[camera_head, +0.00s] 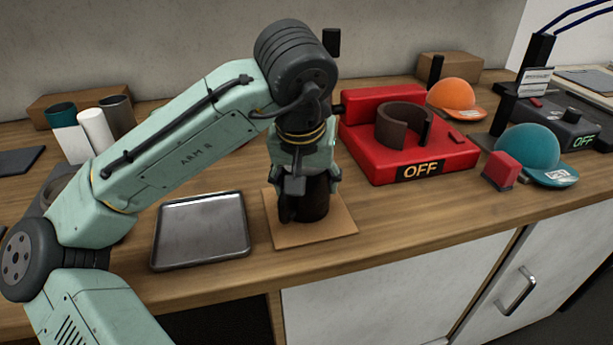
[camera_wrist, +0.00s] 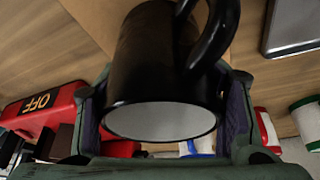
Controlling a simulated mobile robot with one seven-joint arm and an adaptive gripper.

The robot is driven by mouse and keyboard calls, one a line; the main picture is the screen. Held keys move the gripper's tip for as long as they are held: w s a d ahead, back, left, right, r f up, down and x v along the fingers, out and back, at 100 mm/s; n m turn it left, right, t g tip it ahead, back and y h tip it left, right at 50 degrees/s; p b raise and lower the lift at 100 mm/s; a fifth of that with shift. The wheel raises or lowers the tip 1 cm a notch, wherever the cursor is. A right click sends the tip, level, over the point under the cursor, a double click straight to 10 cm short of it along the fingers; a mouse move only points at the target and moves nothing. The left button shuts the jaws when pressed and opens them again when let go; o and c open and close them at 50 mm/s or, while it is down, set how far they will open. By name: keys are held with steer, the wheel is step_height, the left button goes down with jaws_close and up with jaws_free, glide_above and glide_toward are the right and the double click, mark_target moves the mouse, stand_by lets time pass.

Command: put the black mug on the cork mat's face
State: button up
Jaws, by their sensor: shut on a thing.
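The black mug (camera_head: 309,205) is upright at the cork mat (camera_head: 333,227), over its middle in the head view. My gripper (camera_head: 304,178) comes down from above and is shut on the mug. In the wrist view the mug (camera_wrist: 160,65) sits between the two fingers of my gripper (camera_wrist: 165,115), with its white inside and its handle showing. The cork mat (camera_wrist: 95,20) shows behind it there. The mug's base looks to be on or just above the mat; I cannot tell whether it touches. My fingers hide part of the mug in the head view.
A metal tray (camera_head: 202,228) lies left of the mat. A red mug press (camera_head: 400,165) marked OFF stands behind it to the right. A red block (camera_head: 499,170), a teal cap (camera_head: 530,150) and an orange cap (camera_head: 457,95) are farther right. Cups (camera_head: 95,130) stand at the back left.

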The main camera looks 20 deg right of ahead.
steer(key=shift+f, duration=0.15)
steer(key=o, duration=1.4)
steer(key=shift+o, duration=0.2)
steer(key=b+v, duration=0.1)
steer(key=v, duration=1.1)
